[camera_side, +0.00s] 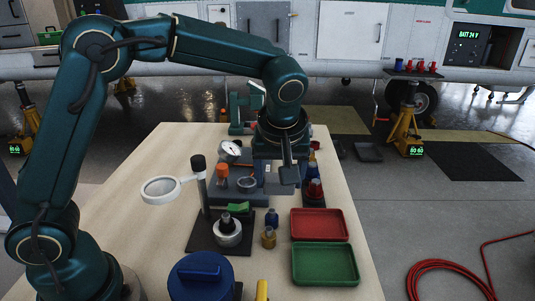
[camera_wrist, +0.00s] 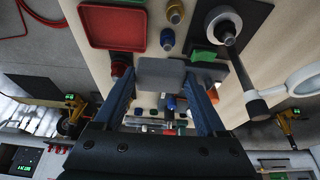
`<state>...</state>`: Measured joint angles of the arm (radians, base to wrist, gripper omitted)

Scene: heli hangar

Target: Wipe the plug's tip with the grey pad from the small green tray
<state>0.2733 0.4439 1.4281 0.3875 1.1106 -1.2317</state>
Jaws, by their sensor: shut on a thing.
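My gripper (camera_side: 278,158) is over the table, shut on the grey pad (camera_side: 290,176). In the wrist view the pad (camera_wrist: 164,72) spans between the two fingertips of my gripper (camera_wrist: 160,82). The small green tray (camera_side: 325,276) lies empty at the table's near right. A plug-like piece with a dark tip (camera_side: 226,219) stands upright in a round silver holder (camera_side: 228,235) on a dark base; the holder also shows in the wrist view (camera_wrist: 220,22). The pad is apart from it. I cannot tell for certain that this piece is the plug.
An empty red tray (camera_side: 319,224) lies behind the green one. A magnifier (camera_side: 160,189) on a post leans over the left side. A brass fitting (camera_side: 268,239) and a blue one (camera_side: 272,219) stand beside the holder. A blue lidded pot (camera_side: 201,279) stands in front.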

